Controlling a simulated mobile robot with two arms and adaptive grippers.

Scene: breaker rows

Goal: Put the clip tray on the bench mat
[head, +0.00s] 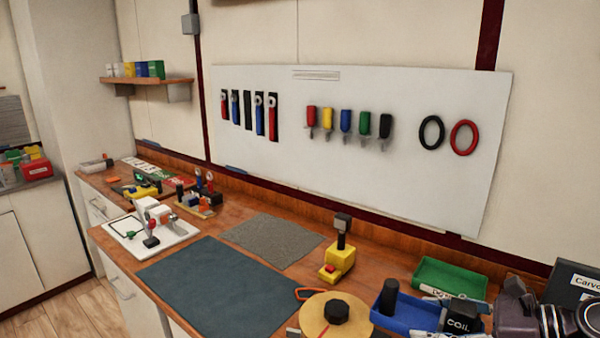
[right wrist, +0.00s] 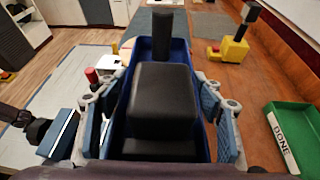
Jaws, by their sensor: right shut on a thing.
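The clip tray appears to be the blue tray (head: 404,314) at the lower right of the head view. A black block with an upright black post stands in it. In the right wrist view the same blue tray (right wrist: 142,62) sits between my right gripper's fingers (right wrist: 165,118), which are shut on its sides. I cannot tell whether it is clear of the bench. The bench mat seems to be the dark teal mat (head: 215,288), flat and bare, left of the tray in the head view.
A green tray (head: 450,277) labelled DONE stands behind the blue tray. A yellow stand (head: 338,262) and a round tan disc with a black knob (head: 325,318) lie between tray and teal mat. A grey mat (head: 270,238) and a white tray (head: 150,238) are farther off.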

